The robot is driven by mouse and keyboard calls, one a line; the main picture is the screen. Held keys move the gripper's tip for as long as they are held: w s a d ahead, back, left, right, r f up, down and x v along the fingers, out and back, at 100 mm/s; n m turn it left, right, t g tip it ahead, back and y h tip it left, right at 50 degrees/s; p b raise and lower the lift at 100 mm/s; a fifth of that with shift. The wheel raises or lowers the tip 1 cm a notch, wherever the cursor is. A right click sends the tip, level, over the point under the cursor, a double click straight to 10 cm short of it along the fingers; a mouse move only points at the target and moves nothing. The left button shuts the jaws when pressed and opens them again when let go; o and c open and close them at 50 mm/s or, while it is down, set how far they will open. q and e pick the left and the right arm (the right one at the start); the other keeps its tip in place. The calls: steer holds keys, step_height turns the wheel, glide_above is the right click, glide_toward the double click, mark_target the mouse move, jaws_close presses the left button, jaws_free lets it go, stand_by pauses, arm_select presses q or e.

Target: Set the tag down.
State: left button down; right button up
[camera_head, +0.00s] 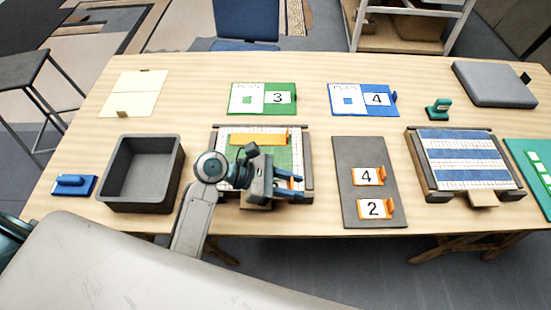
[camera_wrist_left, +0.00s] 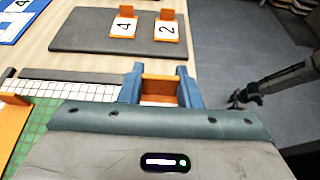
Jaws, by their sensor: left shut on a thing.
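My left gripper (camera_head: 290,185) is over the front right part of the green-and-white mosaic panel (camera_head: 298,155). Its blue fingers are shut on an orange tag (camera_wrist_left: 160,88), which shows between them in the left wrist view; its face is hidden. Two orange-edged number tags, a 4 (camera_head: 368,176) and a 2 (camera_head: 376,208), stand on the dark grey mat (camera_head: 350,155) right of the panel. What seems to be my right gripper (camera_wrist_left: 238,98) shows small and dark in the left wrist view, off the table; its fingers are unclear.
An orange bar (camera_head: 258,139) lies across the panel's back part. A grey open bin (camera_head: 177,175) stands left. A blue-striped panel (camera_head: 465,155) is right. A green plan card (camera_head: 245,100) and a blue one (camera_head: 347,98) lie behind. Bare table separates mat and panels.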

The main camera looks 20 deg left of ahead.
arm_select(q)
steer(key=p, duration=0.1)
glide_above(283, 165)
steer(key=s, duration=0.2)
steer(key=shift+s+d+f, duration=0.2)
steer(key=shift+d+f, duration=0.1)
steer(key=shift+d, duration=0.05)
steer(key=shift+w+a+f, duration=0.1)
steer(key=shift+w+a, duration=0.05)
steer(key=shift+w, duration=0.2)
steer(key=shift+w+f, duration=0.15)
step_height(283, 165, down, 3)
steer(key=shift+p, duration=0.5)
steer(key=shift+f, duration=0.15)
arm_select(e)
steer(key=shift+s+a+r, duration=0.1)
steer(key=shift+a+r, duration=0.1)
steer(key=shift+r, duration=0.35)
steer(key=shift+a+r, duration=0.2)
steer(key=shift+r, duration=0.3)
arm_select(q)
steer(key=shift+f, duration=0.15)
arm_select(e)
steer(key=shift+d+r, duration=0.1)
steer(key=shift+d, duration=0.1)
arm_select(q)
steer(key=c, duration=1.1)
jaws_free()
arm_select(e)
steer(key=shift+d, duration=0.1)
